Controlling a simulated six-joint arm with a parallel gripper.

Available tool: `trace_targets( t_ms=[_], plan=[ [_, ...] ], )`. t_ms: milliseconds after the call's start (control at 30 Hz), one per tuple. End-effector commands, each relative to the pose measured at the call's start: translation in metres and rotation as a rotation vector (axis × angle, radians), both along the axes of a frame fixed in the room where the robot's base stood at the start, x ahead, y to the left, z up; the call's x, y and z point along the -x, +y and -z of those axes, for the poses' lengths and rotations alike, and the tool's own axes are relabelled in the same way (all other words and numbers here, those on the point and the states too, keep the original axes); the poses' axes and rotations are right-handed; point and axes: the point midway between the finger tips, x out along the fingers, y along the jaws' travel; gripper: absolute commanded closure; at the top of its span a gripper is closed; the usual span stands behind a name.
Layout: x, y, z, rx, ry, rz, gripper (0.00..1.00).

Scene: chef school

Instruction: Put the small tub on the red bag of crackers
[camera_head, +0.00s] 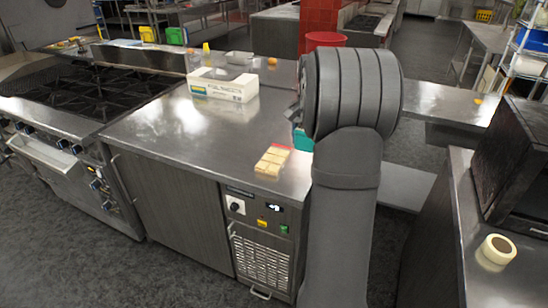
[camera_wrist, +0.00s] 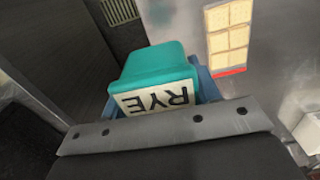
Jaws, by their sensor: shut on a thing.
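A teal tub with a white label reading "RYE" (camera_wrist: 157,68) is held in my gripper (camera_wrist: 160,92), whose bluish fingers show at either side of it. The bag of crackers (camera_head: 272,161) lies flat on the steel counter, left of the tub, with pale crackers and a red end. In the wrist view the crackers bag (camera_wrist: 228,35) is right of the tub and apart from it.
A white box (camera_head: 223,84) stands farther back on the steel counter (camera_head: 165,130). A stove (camera_head: 90,90) adjoins at the left. A roll of tape (camera_head: 498,249) and a dark appliance (camera_head: 515,165) are on the right counter. The counter around the crackers is clear.

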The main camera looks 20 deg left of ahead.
Motion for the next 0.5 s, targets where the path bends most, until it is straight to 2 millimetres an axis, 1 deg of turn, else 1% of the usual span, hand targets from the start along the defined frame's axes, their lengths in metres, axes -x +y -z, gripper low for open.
trace_targets(
  t_ms=[33, 167, 267, 500],
  plan=[
    [0.002, 0.008, 0.000, 0.000, 0.000, -0.014, 0.72],
    [0.004, 0.022, 0.004, 0.001, 0.001, -0.030, 0.72],
    [0.005, 0.040, 0.015, 0.001, 0.002, -0.032, 0.72],
    [0.006, 0.095, 0.048, 0.001, 0.001, -0.032, 0.72]
  ],
)
